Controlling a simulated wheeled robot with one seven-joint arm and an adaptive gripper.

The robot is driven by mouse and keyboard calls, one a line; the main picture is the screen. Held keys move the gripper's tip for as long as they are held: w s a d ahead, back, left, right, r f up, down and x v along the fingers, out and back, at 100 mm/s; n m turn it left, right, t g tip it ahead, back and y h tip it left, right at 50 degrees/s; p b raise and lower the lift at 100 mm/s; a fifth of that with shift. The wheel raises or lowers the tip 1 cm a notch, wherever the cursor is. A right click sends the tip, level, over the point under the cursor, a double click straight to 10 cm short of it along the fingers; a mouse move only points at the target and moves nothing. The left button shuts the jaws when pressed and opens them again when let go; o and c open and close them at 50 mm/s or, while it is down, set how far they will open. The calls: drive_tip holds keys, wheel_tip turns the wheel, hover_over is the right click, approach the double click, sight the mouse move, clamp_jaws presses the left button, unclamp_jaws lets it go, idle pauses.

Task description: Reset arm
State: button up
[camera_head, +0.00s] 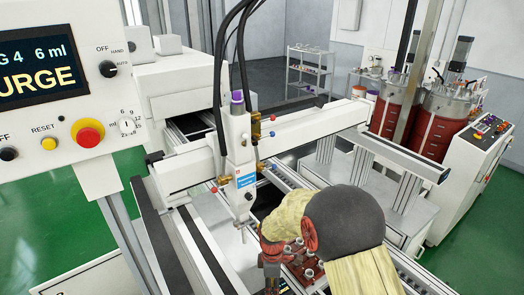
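My arm's cream links and dark grey joint cap fill the lower middle of the head view, over the conveyor (205,245). My gripper (271,280) appears as a small reddish-brown part at the bottom edge, left of the cap. Its fingertips are cut off or too small to make out, so its opening is unclear. A reddish-brown fixture with several small metallic cups (309,262) lies close to the right of it, partly hidden by my arm.
A white dispensing head (238,150) with a downward nozzle hangs from a gantry beam (325,122) close to the left of my arm. A control panel (60,95) stands at left. Red tanks (435,125) stand at back right. Green floor (470,225) is open at right.

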drive_tip(key=s+d+r+m+t+b, duration=0.3)
drive_tip(key=s+d+r+m+b, duration=0.4)
drive_tip(key=s, duration=0.4)
drive_tip(key=s+d+r+m+t+b, duration=0.3)
drive_tip(key=s+d+r+m+b, duration=0.5)
drive_tip(key=s+m+b, duration=0.2)
drive_tip(key=shift+s+r+t+b, duration=0.4)
drive_tip(key=shift+s+b, duration=0.1)
drive_tip(key=shift+s, duration=0.7)
